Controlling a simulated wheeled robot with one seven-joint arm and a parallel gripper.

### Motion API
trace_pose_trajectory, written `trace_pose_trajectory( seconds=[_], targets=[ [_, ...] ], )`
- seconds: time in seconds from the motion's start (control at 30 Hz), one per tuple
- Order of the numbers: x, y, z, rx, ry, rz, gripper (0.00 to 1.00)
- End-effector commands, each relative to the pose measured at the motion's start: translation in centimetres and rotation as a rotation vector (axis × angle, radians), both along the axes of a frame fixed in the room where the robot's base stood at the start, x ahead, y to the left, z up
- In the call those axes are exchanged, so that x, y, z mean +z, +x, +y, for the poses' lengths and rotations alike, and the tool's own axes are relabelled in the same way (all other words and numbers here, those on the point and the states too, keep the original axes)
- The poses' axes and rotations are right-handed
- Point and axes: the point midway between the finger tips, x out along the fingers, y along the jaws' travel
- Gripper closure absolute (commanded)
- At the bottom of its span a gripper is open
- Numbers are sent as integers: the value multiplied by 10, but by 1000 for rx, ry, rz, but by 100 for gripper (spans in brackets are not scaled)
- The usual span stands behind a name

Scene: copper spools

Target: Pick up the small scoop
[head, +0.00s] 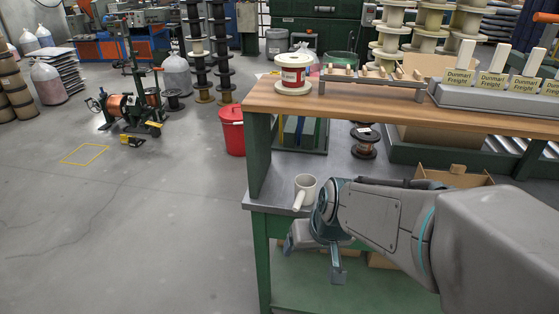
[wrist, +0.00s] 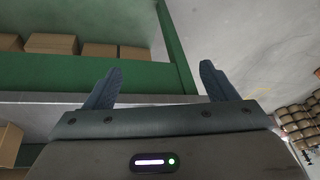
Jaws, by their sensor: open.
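A small off-white cup-shaped piece with a handle pointing toward the lower left, which looks like the small scoop (head: 306,186), stands on the grey lower worktop (head: 284,188) near its front left corner. My gripper (head: 313,260) is below and in front of that worktop edge, partly hidden by my own wrist. Its two fingers are apart with nothing between them. In the wrist view my gripper (wrist: 160,72) is also open and empty, facing the green bench frame (wrist: 178,50). The scoop does not show in the wrist view.
A wooden upper shelf (head: 340,103) overhangs the worktop and carries a red-and-white spool (head: 293,74). Boxes (wrist: 52,44) sit inside the bench.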

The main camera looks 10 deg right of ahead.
Motion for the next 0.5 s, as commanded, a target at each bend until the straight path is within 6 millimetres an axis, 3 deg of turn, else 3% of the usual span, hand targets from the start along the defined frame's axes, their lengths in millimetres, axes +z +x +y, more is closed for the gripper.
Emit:
trace_pose_trajectory(
  seconds=[0.03,0.2,0.33,0.5],
  targets=[
    [22,18,5,-8,19,-49,21],
    [49,73,9,-66,21,-235,21],
    [62,99,-1,-128,-28,-336,21],
    [70,115,-14,-183,-92,-406,21]
  ],
)
